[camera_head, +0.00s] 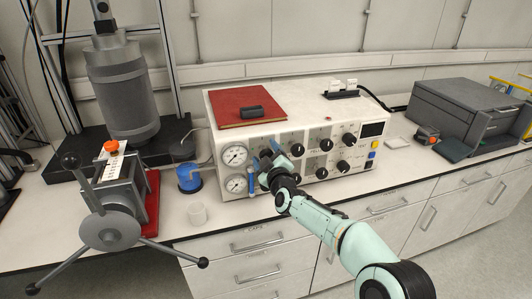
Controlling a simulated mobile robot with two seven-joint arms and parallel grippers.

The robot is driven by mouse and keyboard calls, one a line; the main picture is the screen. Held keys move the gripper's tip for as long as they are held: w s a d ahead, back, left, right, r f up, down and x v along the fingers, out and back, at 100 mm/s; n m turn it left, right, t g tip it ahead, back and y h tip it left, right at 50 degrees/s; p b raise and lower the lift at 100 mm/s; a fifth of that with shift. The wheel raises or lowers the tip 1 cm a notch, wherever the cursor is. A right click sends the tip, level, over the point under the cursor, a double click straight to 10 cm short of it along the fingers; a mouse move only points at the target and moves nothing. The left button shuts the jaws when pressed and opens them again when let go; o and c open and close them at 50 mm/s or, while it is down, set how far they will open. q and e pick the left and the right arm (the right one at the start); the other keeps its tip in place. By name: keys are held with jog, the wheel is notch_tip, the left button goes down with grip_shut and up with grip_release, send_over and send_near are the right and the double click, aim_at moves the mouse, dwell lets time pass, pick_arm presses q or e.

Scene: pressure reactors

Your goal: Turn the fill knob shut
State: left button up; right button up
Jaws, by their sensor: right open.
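A white control box (222,117) stands on the bench, with two round gauges and several black knobs on its front. My right gripper (268,157) is at the left part of the panel, just right of the gauges. Its jaws are open around or close in front of the panel there; I cannot tell if they touch a knob. The gripper and wrist hide part of the knobs behind them. Which knob is the fill knob cannot be read at this size. Other black knobs (326,145) show clear to the right. My left gripper is not in view.
A red book (245,107) lies on the box. A grey case (470,115) is at the right. Drawers (258,245) are below the bench.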

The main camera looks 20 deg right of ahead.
jog(key=shift+w, duration=0.15)
jog(key=c, duration=1)
jog(key=shift+c, duration=0.2)
